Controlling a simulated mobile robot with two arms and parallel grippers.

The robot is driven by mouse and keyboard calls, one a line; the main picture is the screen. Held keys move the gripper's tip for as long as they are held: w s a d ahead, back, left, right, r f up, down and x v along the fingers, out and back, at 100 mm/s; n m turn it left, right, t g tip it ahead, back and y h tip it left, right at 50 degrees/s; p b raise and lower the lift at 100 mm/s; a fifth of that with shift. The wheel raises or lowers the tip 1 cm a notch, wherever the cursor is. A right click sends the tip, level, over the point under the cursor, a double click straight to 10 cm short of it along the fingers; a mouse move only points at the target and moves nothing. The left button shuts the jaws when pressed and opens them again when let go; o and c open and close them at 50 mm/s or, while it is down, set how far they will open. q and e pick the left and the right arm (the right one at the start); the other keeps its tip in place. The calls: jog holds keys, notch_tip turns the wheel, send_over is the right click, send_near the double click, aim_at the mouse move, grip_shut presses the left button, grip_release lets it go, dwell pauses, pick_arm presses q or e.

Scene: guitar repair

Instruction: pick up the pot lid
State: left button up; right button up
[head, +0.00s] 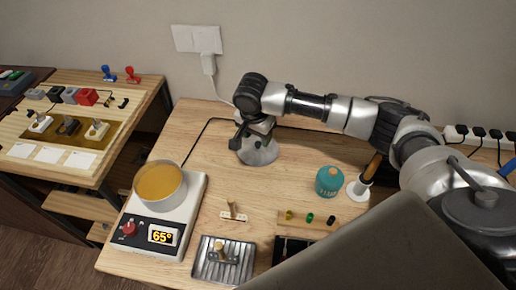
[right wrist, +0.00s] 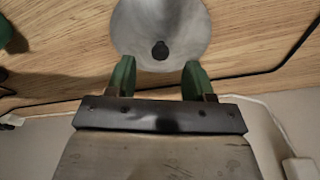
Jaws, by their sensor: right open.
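The pot lid (head: 262,154) is a grey metal cone-like dome lying on the wooden bench near its back edge. It also shows in the right wrist view (right wrist: 160,22), with a dark round knob (right wrist: 160,50). My right gripper (head: 246,134) is over the lid and partly covers it in the head view. In the right wrist view its two green fingers (right wrist: 158,72) are open and apart, with the knob just beyond the gap between their tips. Nothing is held. My left gripper is not in view.
A pot of yellow liquid (head: 159,182) stands on a hot plate (head: 189,213) reading 65° at left. A teal jar (head: 329,181) and a brush-like tool in a white holder (head: 358,190) stand to the right. A black cable runs along the bench back; a wall plug is behind.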

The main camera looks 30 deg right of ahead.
aim_at(258, 143)
notch_tip(258, 143, down, 3)
jog(key=shift+d+f, duration=0.15)
jog(key=shift+c, duration=0.3)
grip_shut()
